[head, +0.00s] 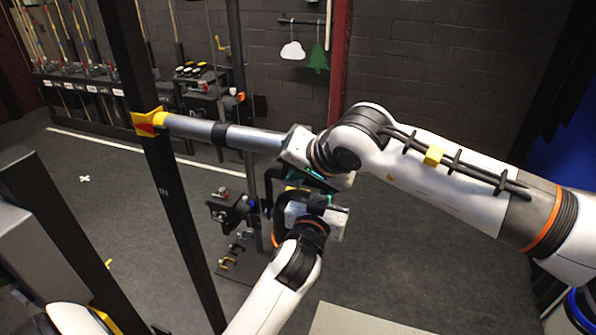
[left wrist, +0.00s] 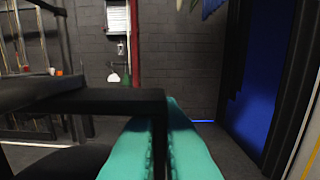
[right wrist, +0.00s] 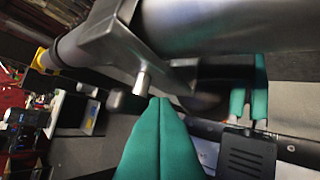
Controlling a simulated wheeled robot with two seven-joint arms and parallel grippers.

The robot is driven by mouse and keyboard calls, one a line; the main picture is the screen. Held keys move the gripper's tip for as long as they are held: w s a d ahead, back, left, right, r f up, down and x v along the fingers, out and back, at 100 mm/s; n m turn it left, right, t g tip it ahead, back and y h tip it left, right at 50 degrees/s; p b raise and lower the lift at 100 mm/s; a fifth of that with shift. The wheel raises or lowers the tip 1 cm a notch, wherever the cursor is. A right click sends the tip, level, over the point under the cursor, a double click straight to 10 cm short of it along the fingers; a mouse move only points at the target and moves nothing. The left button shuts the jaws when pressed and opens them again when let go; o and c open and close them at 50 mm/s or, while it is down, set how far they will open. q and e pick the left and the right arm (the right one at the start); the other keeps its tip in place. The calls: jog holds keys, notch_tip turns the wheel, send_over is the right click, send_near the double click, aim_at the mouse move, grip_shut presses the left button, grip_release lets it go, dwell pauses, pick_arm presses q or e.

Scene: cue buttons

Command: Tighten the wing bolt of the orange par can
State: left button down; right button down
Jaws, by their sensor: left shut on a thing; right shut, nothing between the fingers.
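A silver bolt stem (right wrist: 143,80) sticks down from a grey metal clamp (right wrist: 112,38) on a horizontal grey pipe (head: 195,129). I cannot make out its wings. My right gripper (right wrist: 158,101) is shut and empty, its fingertips just beside the stem's lower end; it also shows below the pipe end in the head view (head: 316,177). My left gripper (left wrist: 164,125) is shut on a black bar (left wrist: 160,105), which looks like part of the lamp's yoke. Its teal fingers also show in the right wrist view (right wrist: 248,92). The orange can body is hidden or cannot be made out.
A tall black post (head: 163,175) stands left, with a yellow and red fitting (head: 148,123) at the pipe's end. A dark stand with several clamps (head: 230,212) is behind my arms. A tool rack (head: 85,83) lines the back wall. Open grey floor lies between.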

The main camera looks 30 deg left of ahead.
jog(key=m+y, duration=0.1)
jog(key=y, duration=0.2)
jog(key=f+y, duration=0.1)
jog(key=y, duration=0.1)
jog(key=shift+s+a+m+y, duration=0.1)
jog(key=shift+a+m+y, duration=0.1)
jog(key=shift+m+y, duration=0.2)
jog(key=shift+s+f, duration=0.15)
jog(key=shift+f, duration=0.25)
dwell(0.4)
